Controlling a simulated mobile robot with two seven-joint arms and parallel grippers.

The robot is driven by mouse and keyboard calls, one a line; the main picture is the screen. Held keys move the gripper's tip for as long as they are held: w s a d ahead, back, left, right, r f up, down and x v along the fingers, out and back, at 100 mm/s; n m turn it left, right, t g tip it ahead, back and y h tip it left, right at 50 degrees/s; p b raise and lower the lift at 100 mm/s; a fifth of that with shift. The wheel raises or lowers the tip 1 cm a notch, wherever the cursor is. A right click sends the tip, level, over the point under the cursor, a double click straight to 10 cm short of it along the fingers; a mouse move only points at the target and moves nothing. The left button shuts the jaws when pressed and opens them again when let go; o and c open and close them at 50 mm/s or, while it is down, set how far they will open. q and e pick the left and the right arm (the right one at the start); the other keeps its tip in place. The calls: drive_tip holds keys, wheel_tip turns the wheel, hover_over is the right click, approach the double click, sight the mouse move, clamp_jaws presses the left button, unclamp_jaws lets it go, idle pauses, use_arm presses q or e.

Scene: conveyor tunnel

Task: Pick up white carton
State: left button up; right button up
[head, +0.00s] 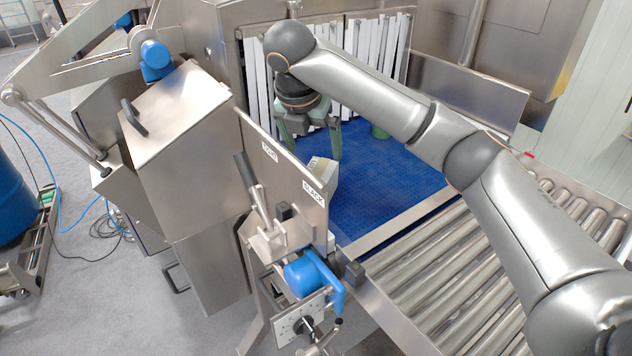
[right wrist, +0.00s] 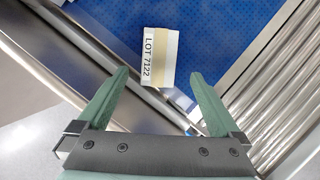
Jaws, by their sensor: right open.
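The white carton (head: 322,180) stands on the blue belt (head: 385,180) close behind the steel side plate, which hides part of it in the head view. In the right wrist view the carton (right wrist: 158,57) shows a "LOT 7122" label and a tan strip. My right gripper (head: 311,150) is open with green fingers, behind and above the carton in the head view. In the right wrist view the carton lies ahead of and between the open fingertips (right wrist: 160,76), with nothing held. My left gripper is not in view.
The steel side plate (head: 285,165) with levers and a blue motor (head: 312,278) edges the belt at left. White strip curtains (head: 375,50) hang behind. Steel rollers (head: 430,260) lie in front and right. Much of the belt is clear.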

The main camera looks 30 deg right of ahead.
sight(318, 172)
drive_tip(key=x, duration=0.9)
drive_tip(key=shift+f, duration=0.2)
drive_tip(key=shift+f, duration=0.25)
idle(0.4)
drive_tip(key=c, duration=1.5)
